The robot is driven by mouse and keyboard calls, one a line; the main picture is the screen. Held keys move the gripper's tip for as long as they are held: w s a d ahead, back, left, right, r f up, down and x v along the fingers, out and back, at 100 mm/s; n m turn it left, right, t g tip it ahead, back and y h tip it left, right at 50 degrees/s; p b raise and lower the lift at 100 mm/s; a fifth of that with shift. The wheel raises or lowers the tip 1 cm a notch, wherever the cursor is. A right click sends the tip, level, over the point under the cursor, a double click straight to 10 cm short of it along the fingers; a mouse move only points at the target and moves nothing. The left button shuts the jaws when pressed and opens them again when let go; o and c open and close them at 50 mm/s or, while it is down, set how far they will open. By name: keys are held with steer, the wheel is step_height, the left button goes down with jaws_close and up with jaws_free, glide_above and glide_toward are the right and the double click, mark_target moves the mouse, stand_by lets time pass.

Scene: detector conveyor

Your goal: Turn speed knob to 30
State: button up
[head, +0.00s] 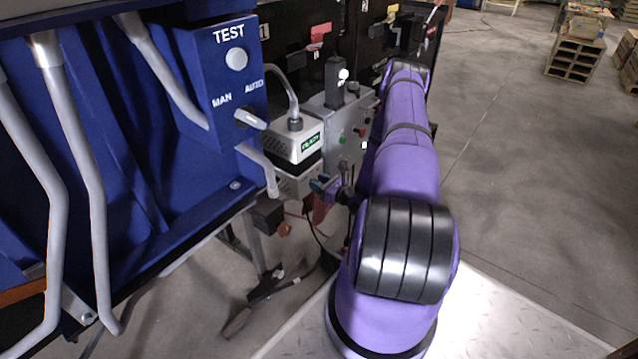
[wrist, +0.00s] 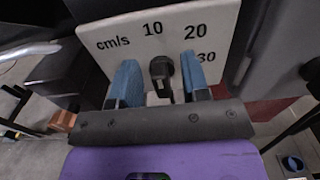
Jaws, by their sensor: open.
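The speed knob (wrist: 162,72) is a small black knob on a pale dial plate (wrist: 115,62) in the wrist view. The plate reads "cm/s" with 10, 20 and 30 running left to right above and beside the knob. Its pointer direction is not clear. My gripper (wrist: 158,82) is open, with one blue finger on each side of the knob and visible gaps between. In the head view my gripper (head: 325,184) is beside a white box; I cannot make out the knob there.
The white box with a green display (head: 311,143) and a grey control box (head: 342,135) stand close to my arm. A blue cabinet panel (head: 222,75) with a TEST button and a MAN/AUTO switch is at left. Open floor (head: 520,160) lies to the right.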

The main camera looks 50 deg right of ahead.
jaws_close()
steer(key=shift+m, duration=0.3)
steer(key=m, duration=0.3)
steer(key=shift+d+m, duration=0.3)
steer(key=shift+m, duration=0.1)
steer(key=m, duration=0.5)
steer(key=shift+w+d+f, duration=0.1)
steer(key=shift+d+f, duration=0.05)
steer(key=shift+d, duration=0.1)
steer(key=m, duration=0.4)
steer(key=shift+d+f+m, duration=0.15)
steer(key=shift+f+m, duration=0.05)
steer(key=shift+m, duration=0.2)
steer(key=shift+f+m, duration=0.25)
steer(key=shift+m, duration=1.55)
